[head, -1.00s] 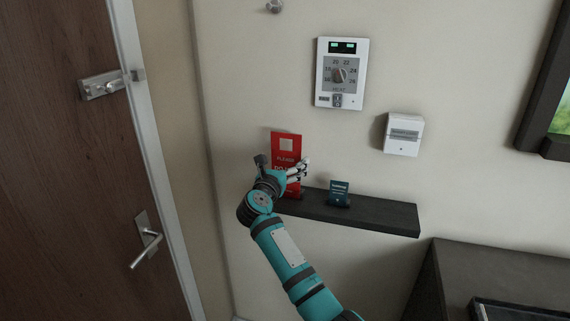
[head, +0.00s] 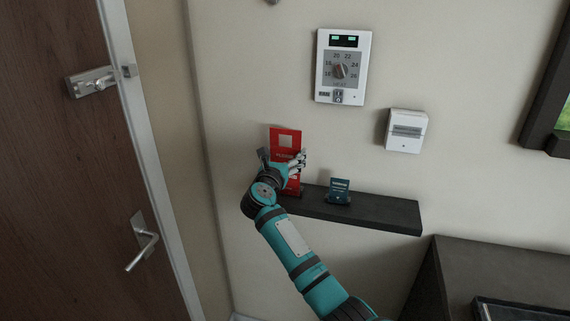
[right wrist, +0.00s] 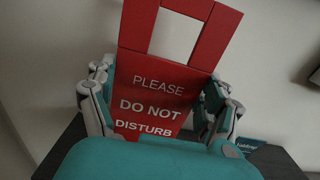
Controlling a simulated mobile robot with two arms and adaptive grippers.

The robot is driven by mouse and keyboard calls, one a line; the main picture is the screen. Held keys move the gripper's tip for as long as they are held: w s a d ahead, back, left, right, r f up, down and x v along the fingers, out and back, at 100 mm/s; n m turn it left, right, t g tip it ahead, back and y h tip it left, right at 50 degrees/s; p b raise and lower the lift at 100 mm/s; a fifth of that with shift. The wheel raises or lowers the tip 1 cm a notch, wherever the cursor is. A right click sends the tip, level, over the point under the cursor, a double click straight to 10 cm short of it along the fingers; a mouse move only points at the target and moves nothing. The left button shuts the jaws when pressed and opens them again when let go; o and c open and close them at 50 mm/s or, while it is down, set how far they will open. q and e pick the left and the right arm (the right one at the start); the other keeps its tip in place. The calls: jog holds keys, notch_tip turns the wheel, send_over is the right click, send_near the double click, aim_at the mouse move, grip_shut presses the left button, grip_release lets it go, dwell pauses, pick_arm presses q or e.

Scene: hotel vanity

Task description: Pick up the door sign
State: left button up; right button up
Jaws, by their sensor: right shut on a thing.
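The red door sign (head: 286,140) reads "PLEASE DO NOT DISTURB" and has a square cutout near its top. It is upright above the left end of the dark wall shelf (head: 362,214). My right gripper (head: 287,163) is shut on the sign, and its fingers hide part of the sign's middle. In the right wrist view the sign (right wrist: 160,85) stands between the two fingers (right wrist: 160,105), one at each side edge. Whether the sign's lower end touches the shelf is hard to tell. My left gripper is not in view.
A small dark teal card (head: 339,190) stands on the shelf to the right of the sign. A thermostat (head: 342,66) and a white wall box (head: 405,130) are on the wall above. A wooden door (head: 60,180) is at left, a dark cabinet (head: 500,270) at lower right.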

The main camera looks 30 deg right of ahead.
jog(key=shift+f, duration=0.1)
jog(key=shift+r, duration=0.25)
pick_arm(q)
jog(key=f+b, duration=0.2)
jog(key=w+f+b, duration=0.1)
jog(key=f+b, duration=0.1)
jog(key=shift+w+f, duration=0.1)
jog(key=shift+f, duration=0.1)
pick_arm(e)
jog(key=s+d+r, duration=0.1)
jog(key=s+r, duration=0.1)
jog(key=s, duration=0.6)
jog(key=s+r, duration=0.2)
jog(key=s, duration=0.6)
jog(key=shift+d+r, duration=0.2)
jog(key=shift+d, duration=0.15)
jog(key=shift+w, duration=0.1)
